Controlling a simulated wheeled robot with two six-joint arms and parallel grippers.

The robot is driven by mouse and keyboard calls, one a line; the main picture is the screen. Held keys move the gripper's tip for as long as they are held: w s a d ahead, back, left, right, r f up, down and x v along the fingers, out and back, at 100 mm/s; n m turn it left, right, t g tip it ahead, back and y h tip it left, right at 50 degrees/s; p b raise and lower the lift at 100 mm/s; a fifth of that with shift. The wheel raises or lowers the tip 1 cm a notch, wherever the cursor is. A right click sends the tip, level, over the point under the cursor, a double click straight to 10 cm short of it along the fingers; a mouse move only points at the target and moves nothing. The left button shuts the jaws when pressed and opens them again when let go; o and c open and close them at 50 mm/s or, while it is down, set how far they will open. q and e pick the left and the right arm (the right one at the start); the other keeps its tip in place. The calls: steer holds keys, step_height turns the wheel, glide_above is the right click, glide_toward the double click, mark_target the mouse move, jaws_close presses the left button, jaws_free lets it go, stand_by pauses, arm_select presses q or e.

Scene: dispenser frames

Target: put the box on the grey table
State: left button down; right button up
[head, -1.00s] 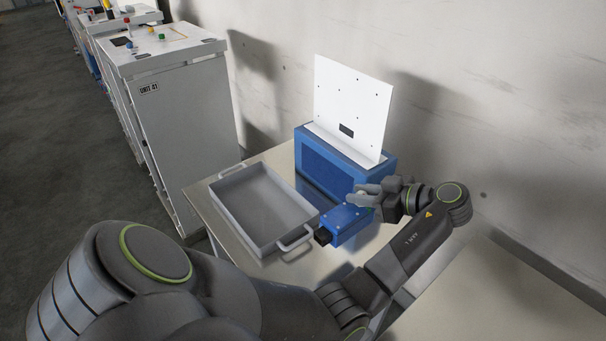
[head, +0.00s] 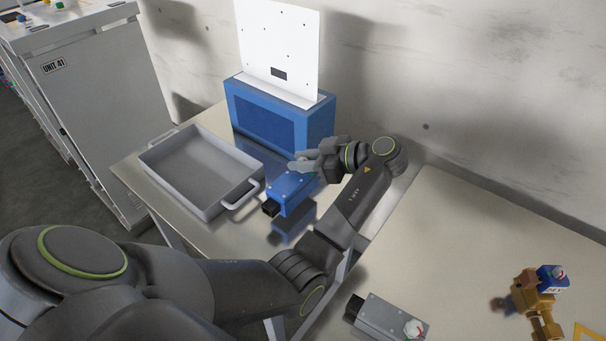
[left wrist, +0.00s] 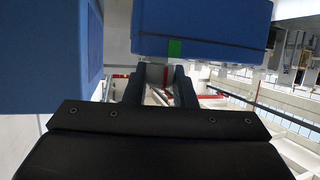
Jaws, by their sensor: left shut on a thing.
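My left gripper (head: 308,164) is shut on a small blue box (head: 289,192) with a black connector at its front end. It holds the box above a shiny metal table (head: 228,224), with the box's reflection or shadow below it. In the left wrist view, the blue box (left wrist: 200,32) is at the top, at the fingertips (left wrist: 160,78). A second, pale beige-grey table (head: 460,240) is to the right. I cannot tell for sure which one is the grey table. My right gripper is not in view.
A grey tray (head: 160,166) lies left of the box. A blue dispenser (head: 318,122) with a white upright panel (head: 277,40) stands behind it. On the right table are a grey box (head: 385,318) and a yellow-brown fixture (head: 526,292). A grey cabinet (head: 90,110) stands left.

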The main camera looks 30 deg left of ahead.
arm_select(q)
step_height(320, 180, down, 3)
steer(key=shift+f+b, duration=0.1)
steer(key=shift+b, duration=1)
steer(key=c, duration=1.2)
jaws_free()
